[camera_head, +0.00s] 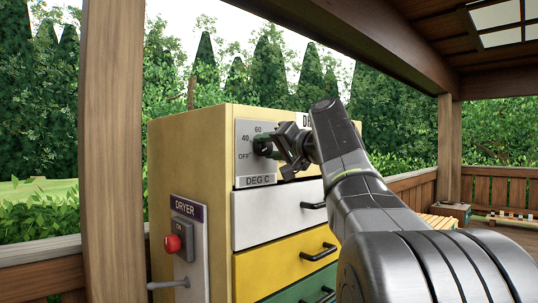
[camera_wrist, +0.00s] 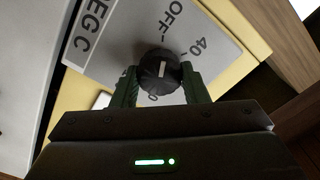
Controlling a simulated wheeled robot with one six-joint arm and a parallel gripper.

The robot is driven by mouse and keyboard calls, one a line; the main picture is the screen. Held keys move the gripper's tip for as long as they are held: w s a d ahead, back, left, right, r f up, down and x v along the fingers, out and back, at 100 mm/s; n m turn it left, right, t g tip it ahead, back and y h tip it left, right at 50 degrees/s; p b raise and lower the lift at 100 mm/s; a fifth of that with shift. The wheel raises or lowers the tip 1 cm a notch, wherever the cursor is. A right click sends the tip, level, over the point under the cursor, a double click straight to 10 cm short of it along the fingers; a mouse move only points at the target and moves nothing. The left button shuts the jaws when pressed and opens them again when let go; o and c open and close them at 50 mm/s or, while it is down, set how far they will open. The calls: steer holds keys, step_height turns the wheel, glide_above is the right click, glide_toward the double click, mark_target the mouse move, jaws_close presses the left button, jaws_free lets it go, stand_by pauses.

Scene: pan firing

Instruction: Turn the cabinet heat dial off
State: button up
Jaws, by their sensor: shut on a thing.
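The heat dial (camera_wrist: 158,66) is a round black knob with a white pointer line, on a grey plate (camera_wrist: 118,45) marked OFF, 40 and DEG C. In the wrist view my gripper (camera_wrist: 160,86) has one dark green finger on each side of the dial and is shut on it. The pointer line runs nearly up and down in that view; I cannot tell surely which mark it points at. In the head view the same plate (camera_head: 242,168) sits at the top left of the yellow cabinet's front (camera_head: 190,150), and my gripper (camera_head: 275,150) largely hides the dial.
White, yellow and green drawers with black handles (camera_head: 320,252) lie below the plate. A DRYER panel (camera_head: 189,245) with a red button (camera_head: 172,243) and a lever (camera_head: 168,284) is on the cabinet's left side. A wooden post (camera_head: 112,150) stands left of the cabinet.

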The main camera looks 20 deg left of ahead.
steer(key=shift+f+n, duration=0.1)
steer(key=shift+n, duration=0.3)
steer(key=o, duration=1)
steer(key=shift+c, duration=0.2)
steer(key=b+v, duration=0.1)
steer(key=v, duration=1.3)
steer(key=shift+a, duration=0.2)
steer(key=x, duration=1.3)
steer(key=shift+w+a+p, duration=0.2)
steer(key=shift+a+p, duration=0.1)
steer(key=shift+d, duration=0.1)
